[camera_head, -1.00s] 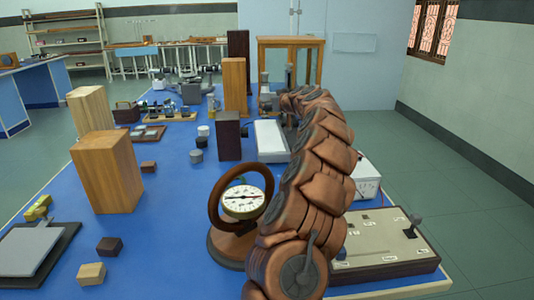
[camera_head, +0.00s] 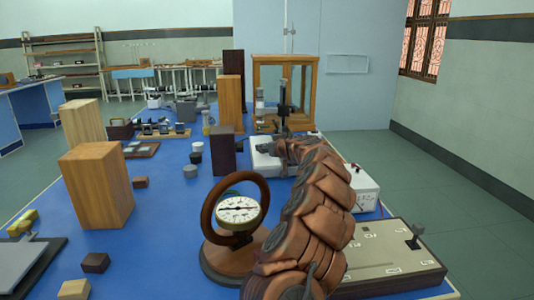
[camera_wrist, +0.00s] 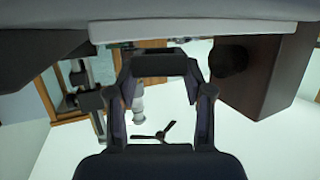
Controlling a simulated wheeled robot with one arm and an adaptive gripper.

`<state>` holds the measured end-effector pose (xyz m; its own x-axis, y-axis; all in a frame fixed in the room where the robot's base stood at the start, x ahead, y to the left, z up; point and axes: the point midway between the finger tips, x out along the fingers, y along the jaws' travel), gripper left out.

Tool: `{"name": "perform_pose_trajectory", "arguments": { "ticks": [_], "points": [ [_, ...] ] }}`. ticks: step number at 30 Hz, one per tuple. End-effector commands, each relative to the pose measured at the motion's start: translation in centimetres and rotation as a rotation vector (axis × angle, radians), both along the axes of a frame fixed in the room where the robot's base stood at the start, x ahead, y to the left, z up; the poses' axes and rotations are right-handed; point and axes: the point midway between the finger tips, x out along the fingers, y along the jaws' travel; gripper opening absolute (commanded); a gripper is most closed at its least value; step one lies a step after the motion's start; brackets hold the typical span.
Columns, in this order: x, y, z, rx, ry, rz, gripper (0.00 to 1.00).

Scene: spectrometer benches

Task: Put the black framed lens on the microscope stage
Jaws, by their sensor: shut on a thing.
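My gripper (camera_wrist: 163,78) shows in the wrist view, which looks upside down. Its two fingers close in on a dark narrow piece, the black framed lens (camera_wrist: 163,65), seen nearly edge-on; its glass cannot be made out. In the head view my arm hides the gripper and the lens. A dark upright instrument that looks like the microscope (camera_head: 285,95) stands just beyond the end of my arm, in front of a wooden glass case. Its stage is hard to make out. It seems to show at the left of the wrist view (camera_wrist: 88,98), apart from the lens.
A dark block (camera_head: 222,150) stands left of my arm's end, beside a white instrument (camera_head: 262,158). A round-dial gauge in a brown ring (camera_head: 238,210) is close to my arm. A switch box (camera_head: 395,262) and a white meter (camera_head: 364,190) lie right. Wooden blocks (camera_head: 96,187) stand left.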

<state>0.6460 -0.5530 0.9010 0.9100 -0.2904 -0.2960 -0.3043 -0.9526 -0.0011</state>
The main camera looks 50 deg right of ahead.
Motion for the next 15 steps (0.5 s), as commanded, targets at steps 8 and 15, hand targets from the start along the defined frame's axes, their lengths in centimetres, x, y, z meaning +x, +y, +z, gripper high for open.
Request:
{"name": "perform_pose_trajectory", "arguments": {
  "ticks": [8, 15],
  "points": [
    [0.0, 0.0, -1.8, -0.001, -0.001, -0.001, 0.17],
    [0.0, 0.0, -1.9, -0.001, 0.000, 0.000, 0.17]
  ]
}}
